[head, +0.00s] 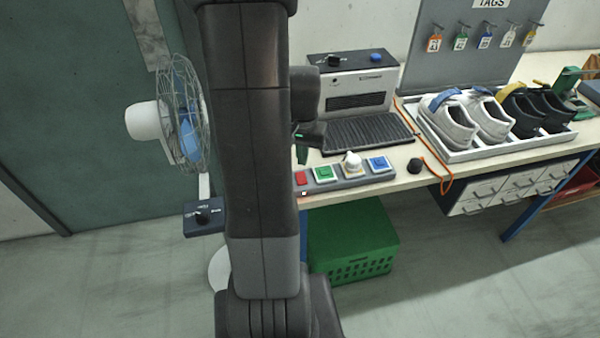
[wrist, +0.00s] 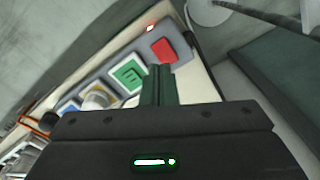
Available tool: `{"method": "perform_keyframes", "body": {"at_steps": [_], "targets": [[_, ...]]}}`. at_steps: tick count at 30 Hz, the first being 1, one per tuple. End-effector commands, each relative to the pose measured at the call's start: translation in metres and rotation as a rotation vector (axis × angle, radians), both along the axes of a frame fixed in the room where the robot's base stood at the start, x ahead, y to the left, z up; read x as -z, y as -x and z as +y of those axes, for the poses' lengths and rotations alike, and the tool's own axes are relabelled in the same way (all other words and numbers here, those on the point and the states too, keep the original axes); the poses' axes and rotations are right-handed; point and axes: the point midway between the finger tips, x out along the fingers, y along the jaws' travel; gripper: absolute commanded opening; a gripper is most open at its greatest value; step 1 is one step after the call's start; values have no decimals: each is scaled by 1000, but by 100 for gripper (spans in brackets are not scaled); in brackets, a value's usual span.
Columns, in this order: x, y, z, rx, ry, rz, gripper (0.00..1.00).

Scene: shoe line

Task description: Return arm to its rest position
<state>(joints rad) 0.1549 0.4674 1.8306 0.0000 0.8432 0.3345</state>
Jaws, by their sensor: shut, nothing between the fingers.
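My gripper (wrist: 160,82) shows in the wrist view with its dark green fingers together and nothing between them. It is above or close to the control strip, near the red button (wrist: 163,50) and the green button (wrist: 128,74); I cannot tell the exact gap. In the head view my dark arm stands upright across the middle, and part of my gripper (head: 302,147) shows just right of it, above the left end of the control strip (head: 346,181). A small red light glows near the red button in the wrist view.
The workbench (head: 400,182) carries a heater-like machine (head: 362,84), a shoe tray (head: 470,154) and a black knob (head: 414,166). A fan (head: 184,130) stands left of my arm. A green crate (head: 352,246) is under the bench. The floor at front right is clear.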

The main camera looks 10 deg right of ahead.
Motion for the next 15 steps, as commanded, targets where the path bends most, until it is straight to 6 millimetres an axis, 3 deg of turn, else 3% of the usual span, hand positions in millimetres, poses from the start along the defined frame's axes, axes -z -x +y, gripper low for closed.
{"method": "perform_keyframes", "body": {"at_steps": [8,15], "targets": [[10,0,0,0,0,1,0],[37,1,0,0,0,2,0]]}}
